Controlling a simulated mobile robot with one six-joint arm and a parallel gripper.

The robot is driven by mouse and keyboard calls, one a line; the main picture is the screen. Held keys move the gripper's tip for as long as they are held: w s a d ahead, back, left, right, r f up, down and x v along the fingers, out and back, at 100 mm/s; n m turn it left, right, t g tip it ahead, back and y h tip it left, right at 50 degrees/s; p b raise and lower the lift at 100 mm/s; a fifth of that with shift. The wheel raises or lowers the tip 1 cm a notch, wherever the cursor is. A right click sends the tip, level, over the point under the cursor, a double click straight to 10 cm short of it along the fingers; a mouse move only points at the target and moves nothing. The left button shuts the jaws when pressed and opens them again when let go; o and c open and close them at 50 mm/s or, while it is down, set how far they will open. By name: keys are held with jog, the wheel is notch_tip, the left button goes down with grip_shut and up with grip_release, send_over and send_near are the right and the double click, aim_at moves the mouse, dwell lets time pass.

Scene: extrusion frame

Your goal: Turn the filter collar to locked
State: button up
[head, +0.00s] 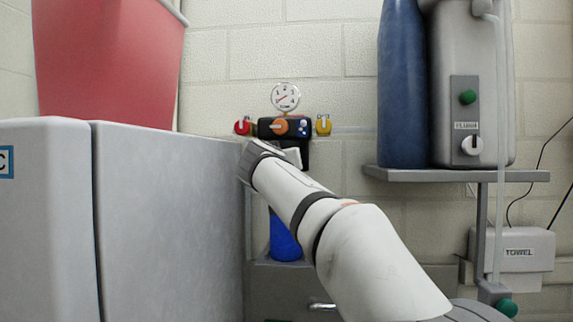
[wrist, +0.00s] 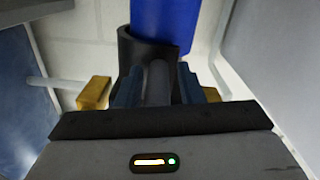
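The filter unit (head: 292,127) hangs on the wall with a blue bowl (head: 284,236) below its black body. In the wrist view the black filter collar (wrist: 128,47) wraps the blue bowl (wrist: 165,22), and a dark grey lug (wrist: 158,82) on it points toward me. My gripper (wrist: 157,85) has its two blue-grey fingers apart, one on each side of the lug. Narrow gaps seem to show beside the lug; contact is hard to judge. In the head view my arm and wrist hide the collar and fingertips.
A gauge (head: 285,97), red knob (head: 242,127), orange knob (head: 280,127) and yellow valve (head: 323,125) sit close around the unit. A large grey cabinet (head: 170,215) stands close on the left. A shelf (head: 455,175) with a blue cylinder (head: 402,90) is on the right.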

jog(key=shift+o, duration=0.5)
jog(key=shift+d, duration=0.1)
jog(key=shift+s, duration=0.15)
jog(key=shift+s+f+b, duration=0.15)
jog(key=shift+s+b, duration=0.15)
jog(key=b+v, duration=0.2)
jog(key=v, duration=0.5)
jog(key=shift+b, duration=0.4)
